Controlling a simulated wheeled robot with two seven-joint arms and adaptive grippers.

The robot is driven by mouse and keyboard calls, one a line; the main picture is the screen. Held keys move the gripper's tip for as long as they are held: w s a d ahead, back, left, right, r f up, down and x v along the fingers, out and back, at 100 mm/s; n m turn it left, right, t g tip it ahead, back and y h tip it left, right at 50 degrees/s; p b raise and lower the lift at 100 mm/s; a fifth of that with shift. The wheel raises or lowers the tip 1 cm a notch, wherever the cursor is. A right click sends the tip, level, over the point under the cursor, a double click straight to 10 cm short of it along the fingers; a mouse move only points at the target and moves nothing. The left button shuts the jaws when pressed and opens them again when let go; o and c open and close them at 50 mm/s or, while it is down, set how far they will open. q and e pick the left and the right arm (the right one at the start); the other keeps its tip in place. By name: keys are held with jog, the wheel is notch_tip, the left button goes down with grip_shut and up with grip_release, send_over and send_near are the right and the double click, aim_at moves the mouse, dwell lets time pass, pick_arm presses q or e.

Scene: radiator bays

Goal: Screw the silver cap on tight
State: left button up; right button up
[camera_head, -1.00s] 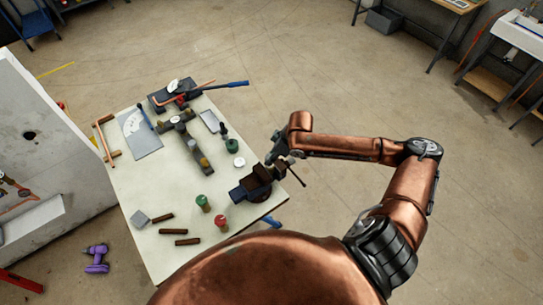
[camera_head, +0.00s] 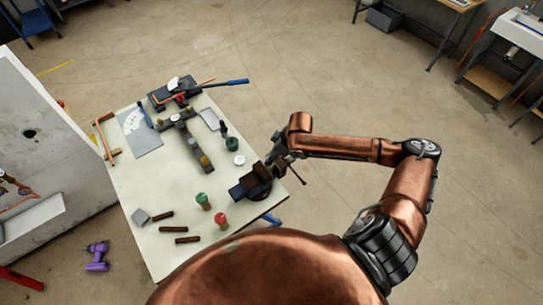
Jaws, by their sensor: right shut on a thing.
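My right gripper (camera_head: 275,153) is beside the bench vise (camera_head: 252,184) at the right edge of the workbench (camera_head: 182,240). It is shut on a small part at the vise jaws, mostly hidden by the gripper. I cannot make out a silver cap there for certain. The vise is dark blue and brown, with a bar handle (camera_head: 297,177) sticking out past the table edge. My left gripper is not in view.
A green-topped pot (camera_head: 203,201), a red-topped pot (camera_head: 221,219) and a white disc (camera_head: 239,160) stand near the vise. Brown rods (camera_head: 172,229) lie at the front. A pipe bender (camera_head: 182,93) is at the back. Open floor lies to the right.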

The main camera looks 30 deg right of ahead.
jog(key=shift+f, duration=0.45)
jog(key=o, duration=1.2)
jog(key=shift+r, duration=0.1)
jog(key=v, duration=1.1)
jog(key=shift+s+r, duration=0.15)
jog(key=shift+r, duration=0.2)
jog(key=shift+d, duration=0.15)
